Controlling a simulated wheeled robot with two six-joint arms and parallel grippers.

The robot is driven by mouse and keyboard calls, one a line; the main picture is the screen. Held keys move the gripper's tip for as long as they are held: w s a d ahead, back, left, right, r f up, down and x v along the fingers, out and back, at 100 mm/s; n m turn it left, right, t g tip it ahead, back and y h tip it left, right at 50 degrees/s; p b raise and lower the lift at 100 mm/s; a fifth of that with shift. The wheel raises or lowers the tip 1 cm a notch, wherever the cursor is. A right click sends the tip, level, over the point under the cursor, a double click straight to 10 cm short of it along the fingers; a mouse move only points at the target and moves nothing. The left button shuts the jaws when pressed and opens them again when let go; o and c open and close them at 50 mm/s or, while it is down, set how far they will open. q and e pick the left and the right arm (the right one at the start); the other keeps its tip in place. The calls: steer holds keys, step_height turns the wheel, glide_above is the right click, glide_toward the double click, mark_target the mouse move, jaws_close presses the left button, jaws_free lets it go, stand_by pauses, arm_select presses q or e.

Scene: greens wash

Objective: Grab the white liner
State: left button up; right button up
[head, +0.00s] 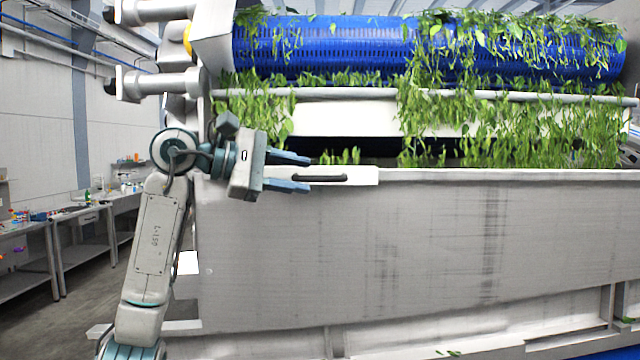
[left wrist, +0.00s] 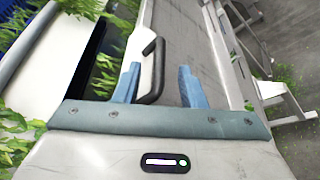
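A white panel (head: 364,176) with a black bar handle (head: 325,178) sits at the top edge of the large grey-white tank; it looks like the white liner. My left gripper (head: 305,172) is open at the handle's left end, its two blue fingers pointing right. In the left wrist view the handle (left wrist: 154,72) shows between the spread fingers, closer to the left finger. A gap is visible between the handle and the right finger. I cannot tell whether the left finger touches it. My right gripper is not in view.
The tank's front wall (head: 400,240) fills the middle. Above it, a blue perforated drum (head: 340,45) and a pale rail (head: 350,94) are hung with green leaves (head: 490,125). Workbenches (head: 85,212) with small items stand at the left, with open floor before them.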

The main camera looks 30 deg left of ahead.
mark_target(309, 176)
arm_select(q)
steer(key=p+x, duration=0.2)
steer(key=x, duration=0.1)
steer(key=shift+w, duration=0.3)
steer(key=shift+w+d+f, duration=0.25)
steer(key=shift+w+d, duration=0.05)
steer(key=shift+w, duration=0.05)
steer(key=shift+s+a, duration=0.1)
steer(key=shift+s, duration=0.1)
steer(key=c, duration=0.5)
jaws_close()
steer(key=shift+r, duration=0.2)
